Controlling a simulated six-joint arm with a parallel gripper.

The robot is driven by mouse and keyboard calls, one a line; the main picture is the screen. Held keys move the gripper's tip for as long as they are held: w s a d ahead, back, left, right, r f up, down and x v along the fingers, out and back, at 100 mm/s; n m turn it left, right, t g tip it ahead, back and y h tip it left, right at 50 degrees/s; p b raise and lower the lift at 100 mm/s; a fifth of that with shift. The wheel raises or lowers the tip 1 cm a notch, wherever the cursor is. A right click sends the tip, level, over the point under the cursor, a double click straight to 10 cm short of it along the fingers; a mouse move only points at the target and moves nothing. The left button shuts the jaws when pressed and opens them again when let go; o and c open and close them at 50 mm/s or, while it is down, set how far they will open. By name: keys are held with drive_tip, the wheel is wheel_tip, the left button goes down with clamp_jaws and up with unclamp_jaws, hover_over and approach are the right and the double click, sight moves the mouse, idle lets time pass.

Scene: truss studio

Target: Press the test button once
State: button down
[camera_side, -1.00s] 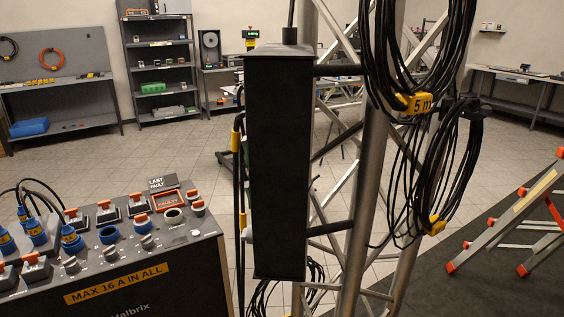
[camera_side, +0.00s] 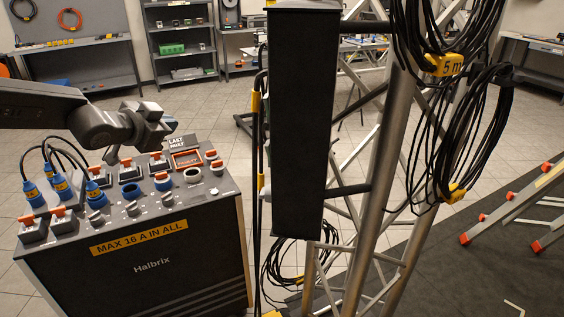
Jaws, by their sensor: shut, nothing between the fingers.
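The grey control box (camera_side: 150,262), marked "MAX 16 A IN ALL" and "Halbrix", stands at lower left in the side view. Its sloping top carries orange-capped switches, blue and dark round sockets, grey knobs (camera_side: 167,199) and a small white part (camera_side: 213,191). No label reading "test" is legible, so I cannot tell which control is the test button. My arm hides part of the panel's back edge.
Blue plugs with black cables (camera_side: 62,186) stand at the panel's left. A "LAST FAULT" sign (camera_side: 182,142) and an orange-framed display (camera_side: 187,160) are at its back. A dark upright case (camera_side: 302,120) and a metal truss (camera_side: 385,180) with hanging cables stand to the right.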

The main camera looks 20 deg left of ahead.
drive_tip(key=w+d+f+m+h, duration=0.7)
drive_tip(key=w+f, duration=0.3)
drive_tip(key=f, duration=0.3)
drive_tip(key=shift+d+m+h, duration=0.3)
drive_tip(key=shift+d+h, duration=0.3)
drive_tip(key=shift+d, duration=0.3)
drive_tip(key=shift+d, duration=0.1)
drive_tip(key=w+d, duration=0.1)
drive_tip(key=d, duration=0.7)
drive_tip(key=shift+w+d, duration=0.25)
drive_tip(key=shift+w, duration=0.05)
idle(0.7)
drive_tip(key=shift+w+d, duration=0.1)
drive_tip(key=shift+d, duration=0.3)
